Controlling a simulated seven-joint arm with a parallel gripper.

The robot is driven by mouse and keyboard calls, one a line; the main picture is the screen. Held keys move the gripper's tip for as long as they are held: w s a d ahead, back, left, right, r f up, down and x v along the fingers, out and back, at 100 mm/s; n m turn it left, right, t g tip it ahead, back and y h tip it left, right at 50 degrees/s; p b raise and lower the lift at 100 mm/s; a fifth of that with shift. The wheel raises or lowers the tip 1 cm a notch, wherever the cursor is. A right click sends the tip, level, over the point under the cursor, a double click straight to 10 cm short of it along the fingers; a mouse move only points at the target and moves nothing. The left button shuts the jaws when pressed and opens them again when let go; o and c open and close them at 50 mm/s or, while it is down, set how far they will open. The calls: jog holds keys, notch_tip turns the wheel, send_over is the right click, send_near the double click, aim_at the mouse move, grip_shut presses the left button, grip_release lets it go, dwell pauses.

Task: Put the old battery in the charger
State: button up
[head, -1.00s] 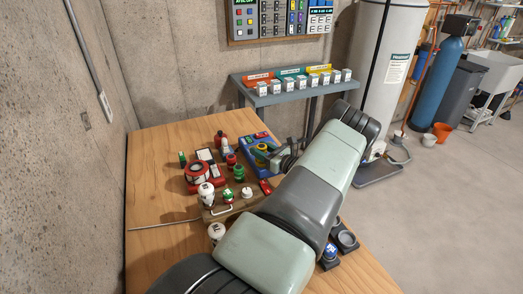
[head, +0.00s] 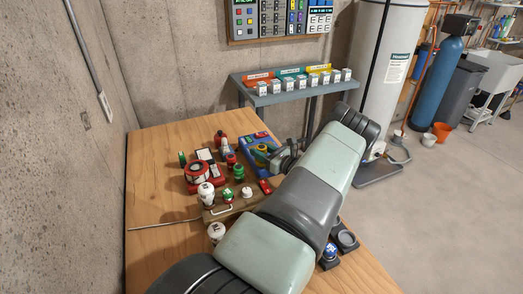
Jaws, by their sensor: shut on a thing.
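My gripper (head: 273,158) is at the right side of the wooden table, beside a blue case (head: 262,146) with a yellow ring-shaped part on it. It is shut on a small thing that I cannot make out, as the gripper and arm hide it. I cannot tell for sure which thing is the old battery. A small red block (head: 265,186) lies near the gripper, and a small green block (head: 182,159) stands at the left. I cannot tell which thing is the charger.
A red round device (head: 197,172), white jars (head: 206,194) and small green and red items crowd the table (head: 155,190). A wooden case with a handle (head: 222,210) lies in front. Black holders (head: 346,240) stand at the right edge. A grey shelf (head: 290,96) is behind.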

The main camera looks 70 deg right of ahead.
jog(key=shift+f, duration=0.35)
jog(key=o, duration=0.9)
jog(key=shift+v, duration=5.5)
